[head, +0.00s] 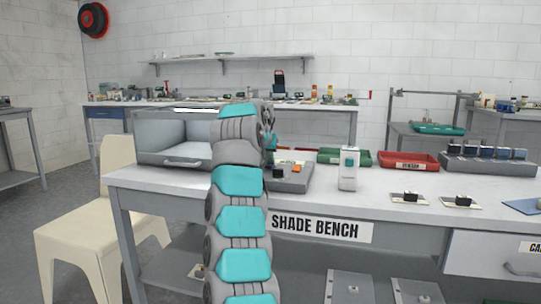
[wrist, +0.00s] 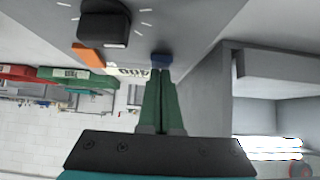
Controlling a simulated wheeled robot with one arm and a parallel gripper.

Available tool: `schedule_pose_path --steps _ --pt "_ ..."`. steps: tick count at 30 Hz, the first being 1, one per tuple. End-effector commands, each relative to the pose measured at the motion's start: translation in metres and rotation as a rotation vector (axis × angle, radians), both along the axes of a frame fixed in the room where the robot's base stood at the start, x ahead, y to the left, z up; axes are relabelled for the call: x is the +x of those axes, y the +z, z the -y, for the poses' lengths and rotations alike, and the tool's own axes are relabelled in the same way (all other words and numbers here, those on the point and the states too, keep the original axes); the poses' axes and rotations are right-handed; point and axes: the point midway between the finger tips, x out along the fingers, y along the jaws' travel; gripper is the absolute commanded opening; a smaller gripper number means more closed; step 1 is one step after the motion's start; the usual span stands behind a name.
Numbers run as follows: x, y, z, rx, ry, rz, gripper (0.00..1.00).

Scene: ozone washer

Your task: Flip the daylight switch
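A grey control box (head: 293,183) stands on the shade bench, partly hidden behind my arm. It carries a black knob (head: 278,173) and an orange piece (head: 296,168). In the wrist view the black knob (wrist: 104,22) has white tick marks around it, and the orange piece (wrist: 88,53) is beside it. A pale label lies near my fingertips; its text is unclear. My gripper (wrist: 161,68) has its green fingers together, with a small blue piece at their tips. I cannot tell if that is a fingertip or a switch.
Green (head: 344,158) and red (head: 409,162) trays lie behind. An open grey cabinet (head: 172,140) is at the left. Small black switches on plates (head: 410,198) lie at the right front. A cream chair (head: 100,220) stands at the left.

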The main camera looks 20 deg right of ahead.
Motion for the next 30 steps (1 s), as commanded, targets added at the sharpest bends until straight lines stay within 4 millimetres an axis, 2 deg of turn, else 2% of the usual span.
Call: schedule_pose_path --steps 15,25,30 --pt "0.012 0.007 0.009 0.0 -0.001 0.001 0.0" --pt "0.012 0.006 0.009 0.0 -0.001 0.001 0.0" --pt "0.009 0.022 0.013 0.0 -0.001 0.001 0.0"
